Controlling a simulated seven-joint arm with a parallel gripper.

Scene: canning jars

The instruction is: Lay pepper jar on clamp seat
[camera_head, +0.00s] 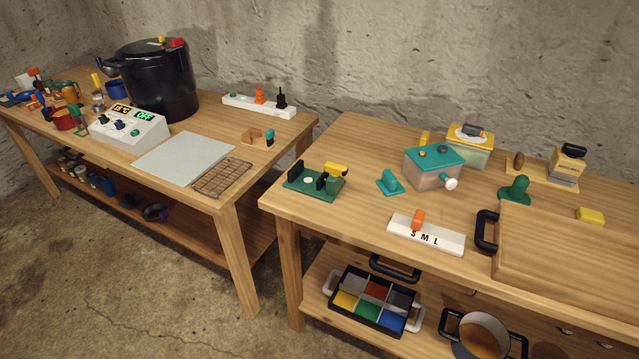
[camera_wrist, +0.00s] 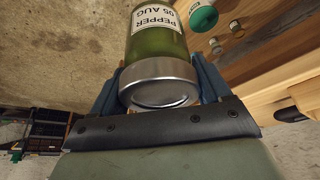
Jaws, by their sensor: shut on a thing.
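The pepper jar (camera_wrist: 158,42) fills the top middle of the wrist view. It has green contents, a white label reading "PEPPER 05 AUG" and a silver metal lid facing the camera. My gripper (camera_wrist: 159,72) is shut on the jar, with blue fingers on both sides near the lid. The far end of the jar is cut off by the picture edge. In the head view, a green base with black upright jaws and a yellow handle looks like the clamp seat (camera_head: 297,186); it stands empty on the right table's left end. Neither gripper nor jar shows in the head view.
Near the clamp stand a teal holder (camera_head: 389,182), a teal-lidded box (camera_head: 433,157) and a white S M L board (camera_head: 427,236). A wire rack (camera_head: 222,178) lies on the left table. A gap separates the tables. The wrist view shows wood and concrete floor beyond the jar.

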